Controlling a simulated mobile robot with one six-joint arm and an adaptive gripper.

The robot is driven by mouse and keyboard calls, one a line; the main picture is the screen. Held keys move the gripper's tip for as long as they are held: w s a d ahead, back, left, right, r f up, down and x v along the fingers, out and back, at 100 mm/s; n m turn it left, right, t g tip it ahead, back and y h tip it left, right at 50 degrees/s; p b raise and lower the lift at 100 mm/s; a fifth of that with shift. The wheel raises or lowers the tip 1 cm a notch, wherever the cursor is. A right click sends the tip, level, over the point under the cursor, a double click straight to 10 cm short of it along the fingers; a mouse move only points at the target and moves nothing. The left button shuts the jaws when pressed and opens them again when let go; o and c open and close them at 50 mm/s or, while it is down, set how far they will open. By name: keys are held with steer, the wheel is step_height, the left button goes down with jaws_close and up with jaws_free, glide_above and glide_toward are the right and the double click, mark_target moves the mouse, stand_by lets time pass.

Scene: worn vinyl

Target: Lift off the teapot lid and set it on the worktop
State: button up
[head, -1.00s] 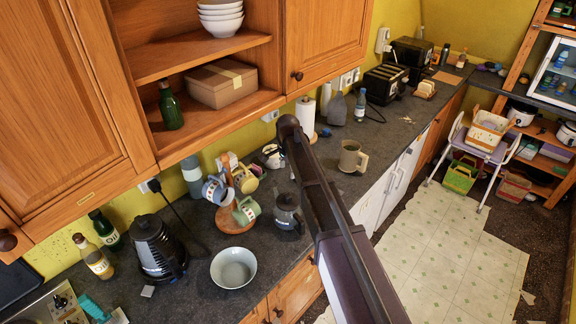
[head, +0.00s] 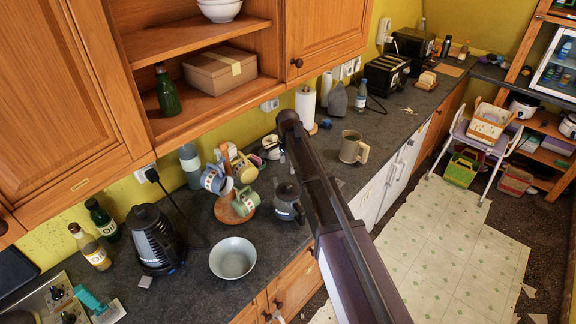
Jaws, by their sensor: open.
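A small dark grey pot (head: 288,206), which looks like the teapot, stands upright on the dark worktop (head: 195,285), just left of my arm. A dark lid (head: 286,190) appears to sit on its top, but it is small and hard to make out. My arm crosses in front of the worktop right of the pot and hides part of what lies behind it. My gripper is not visible in the head view.
A pale bowl (head: 233,258), a mug tree (head: 238,205) with several mugs, and a black kettle (head: 154,240) stand around the pot. A beige mug (head: 353,147) stands beyond my arm. Wall cupboards (head: 200,60) overhang the worktop. Bare worktop shows right of the beige mug.

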mark_target(288, 185)
steer(key=shift+f+b, duration=5.1)
steer(key=shift+f, duration=0.35)
jaws_close()
